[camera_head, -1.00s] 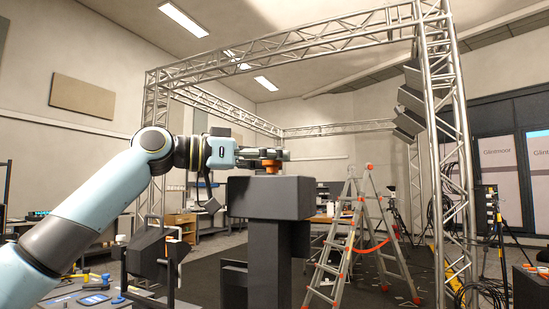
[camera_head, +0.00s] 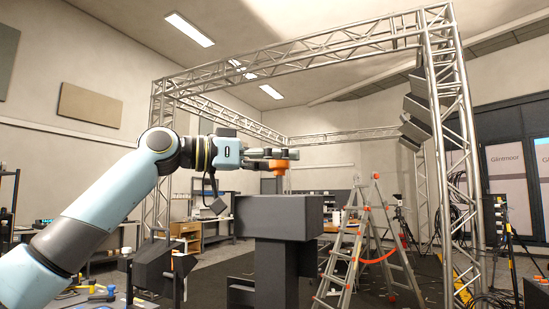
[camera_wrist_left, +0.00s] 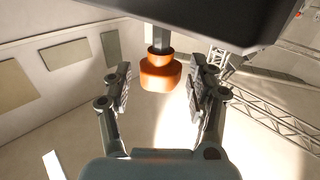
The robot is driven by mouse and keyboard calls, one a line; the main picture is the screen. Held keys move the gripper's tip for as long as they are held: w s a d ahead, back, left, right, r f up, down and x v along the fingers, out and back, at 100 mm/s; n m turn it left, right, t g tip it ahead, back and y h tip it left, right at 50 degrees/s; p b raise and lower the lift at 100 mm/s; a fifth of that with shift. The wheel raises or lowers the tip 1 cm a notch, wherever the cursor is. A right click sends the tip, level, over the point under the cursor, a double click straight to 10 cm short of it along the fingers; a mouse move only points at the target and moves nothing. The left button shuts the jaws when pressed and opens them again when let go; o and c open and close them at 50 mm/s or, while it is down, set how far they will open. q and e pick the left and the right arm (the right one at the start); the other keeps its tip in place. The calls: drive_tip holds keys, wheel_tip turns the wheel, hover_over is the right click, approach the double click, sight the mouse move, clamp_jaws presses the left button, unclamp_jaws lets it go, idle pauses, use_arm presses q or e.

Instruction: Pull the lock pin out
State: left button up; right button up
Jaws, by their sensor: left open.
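The lock pin has an orange knob (camera_head: 280,167) that stands above the dark block (camera_head: 278,215), with a gap under the knob. In the left wrist view the orange knob (camera_wrist_left: 160,73) shows with a short grey stem running to the dark block (camera_wrist_left: 215,22). I cannot tell how deep the stem sits. My left gripper (camera_head: 283,154) is at knob height above the block. In the left wrist view its fingers (camera_wrist_left: 160,92) are apart, one on each side of the knob, with gaps to it. My right gripper is out of view.
A stepladder (camera_head: 372,235) stands right of the block. A tilted dark box (camera_head: 165,268) is at the lower left, near a table with tools. Truss posts (camera_head: 455,150) frame the space.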

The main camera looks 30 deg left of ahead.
use_arm(q)
drive_tip(key=v, duration=0.6)
drive_tip(key=shift+f, duration=0.1)
drive_tip(key=shift+v, duration=0.8)
